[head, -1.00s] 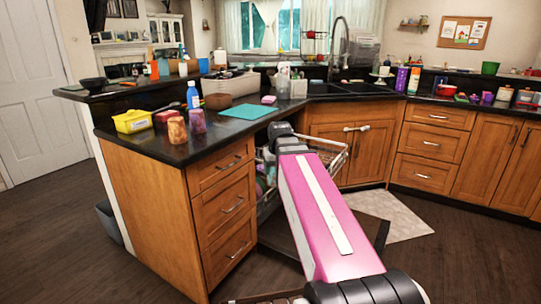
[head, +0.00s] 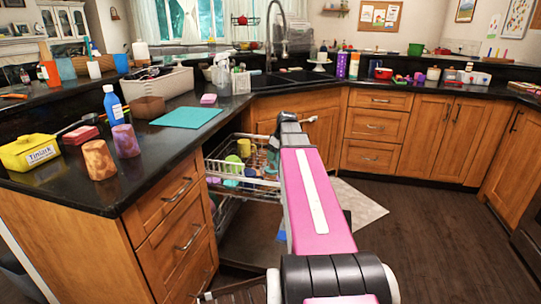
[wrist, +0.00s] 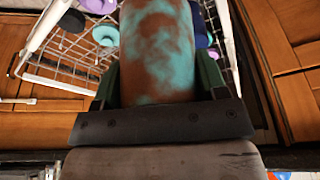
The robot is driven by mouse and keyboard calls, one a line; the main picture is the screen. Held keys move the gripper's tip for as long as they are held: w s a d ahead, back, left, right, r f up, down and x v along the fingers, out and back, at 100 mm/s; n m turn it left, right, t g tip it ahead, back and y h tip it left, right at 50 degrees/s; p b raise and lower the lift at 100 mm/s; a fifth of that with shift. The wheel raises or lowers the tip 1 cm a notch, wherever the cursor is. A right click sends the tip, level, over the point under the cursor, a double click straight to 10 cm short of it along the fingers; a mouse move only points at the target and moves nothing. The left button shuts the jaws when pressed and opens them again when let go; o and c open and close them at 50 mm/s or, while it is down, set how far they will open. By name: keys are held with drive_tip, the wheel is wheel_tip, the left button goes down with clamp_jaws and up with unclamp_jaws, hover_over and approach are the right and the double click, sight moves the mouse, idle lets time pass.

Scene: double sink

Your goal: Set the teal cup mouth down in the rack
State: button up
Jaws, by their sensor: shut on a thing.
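The teal cup (wrist: 157,45) is mottled teal and brown. In the wrist view it sits between the two dark green fingers of my gripper (wrist: 158,82), which is shut on it. Its far end runs out of the top of the picture, so I cannot tell which way its mouth faces. The wire rack (head: 262,181) is pulled out of the dishwasher under the counter in the head view, with several cups in it. Its wires (wrist: 65,50) also show behind the cup in the wrist view. In the head view my arm hides the held cup.
The open dishwasher door (head: 250,245) lies low below the rack. The black counter (head: 130,180) with mottled cups is at left. Floor is clear at right.

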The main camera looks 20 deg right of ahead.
drive_tip(key=shift+w+d+f, duration=0.1)
drive_tip(key=shift+w+f, duration=0.1)
drive_tip(key=shift+f, duration=3.4)
drive_tip(key=shift+w+f, duration=0.15)
drive_tip(key=shift+f, duration=3.4)
drive_tip(key=o, duration=1)
drive_tip(key=v, duration=1)
drive_tip(key=shift+r, duration=0.35)
drive_tip(key=shift+s+d, duration=0.1)
drive_tip(key=shift+d, duration=0.05)
